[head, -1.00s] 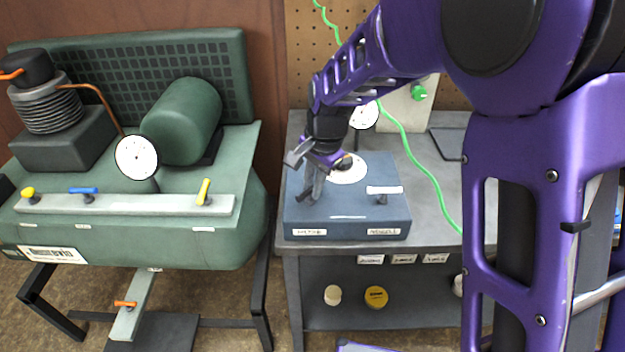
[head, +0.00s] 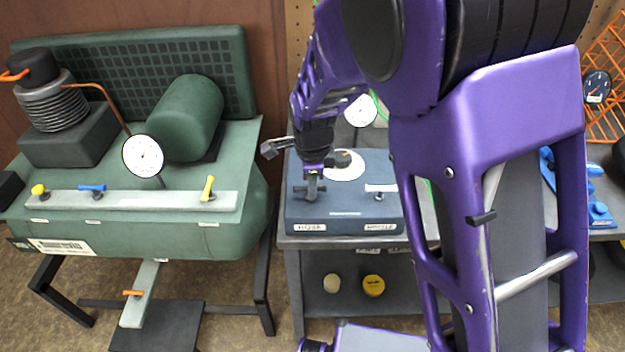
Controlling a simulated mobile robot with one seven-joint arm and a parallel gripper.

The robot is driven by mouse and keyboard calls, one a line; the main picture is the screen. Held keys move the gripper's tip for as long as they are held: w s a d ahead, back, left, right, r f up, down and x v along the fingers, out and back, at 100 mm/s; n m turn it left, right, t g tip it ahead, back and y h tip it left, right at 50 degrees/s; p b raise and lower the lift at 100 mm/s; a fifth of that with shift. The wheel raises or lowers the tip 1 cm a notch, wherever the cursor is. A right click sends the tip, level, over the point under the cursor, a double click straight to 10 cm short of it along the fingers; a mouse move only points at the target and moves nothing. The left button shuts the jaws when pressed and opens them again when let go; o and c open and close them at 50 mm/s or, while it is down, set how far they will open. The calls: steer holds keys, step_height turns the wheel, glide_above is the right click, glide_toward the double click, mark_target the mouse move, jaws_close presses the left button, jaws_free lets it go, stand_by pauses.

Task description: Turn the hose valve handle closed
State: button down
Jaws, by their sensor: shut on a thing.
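A blue valve box (head: 345,213) stands on the grey bench and carries two valves, labelled HOSE on the left and NOZZLE on the right. The dark hose valve handle (head: 300,190) sits above the HOSE label and now lies roughly left to right. My gripper (head: 312,184) points down from above and is shut on the hose handle, its fingers covering the handle's middle. The white nozzle valve handle (head: 381,188) lies left to right, apart from my gripper.
A white dial (head: 343,170) with a black knob is on the box top, close behind my gripper. A round gauge (head: 361,111) stands behind. A green compressor (head: 130,235) with its own handles stands left. My purple arm hides much of the bench's right side.

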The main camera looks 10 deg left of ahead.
steer(key=shift+m, duration=0.3)
steer(key=c, duration=0.8)
jaws_free()
steer(key=shift+c, duration=0.2)
steer(key=s+r+p, duration=0.2)
steer(key=s+r, duration=0.1)
steer(key=r, duration=1.4)
steer(key=shift+s+d, duration=0.2)
steer(key=shift+d, duration=0.2)
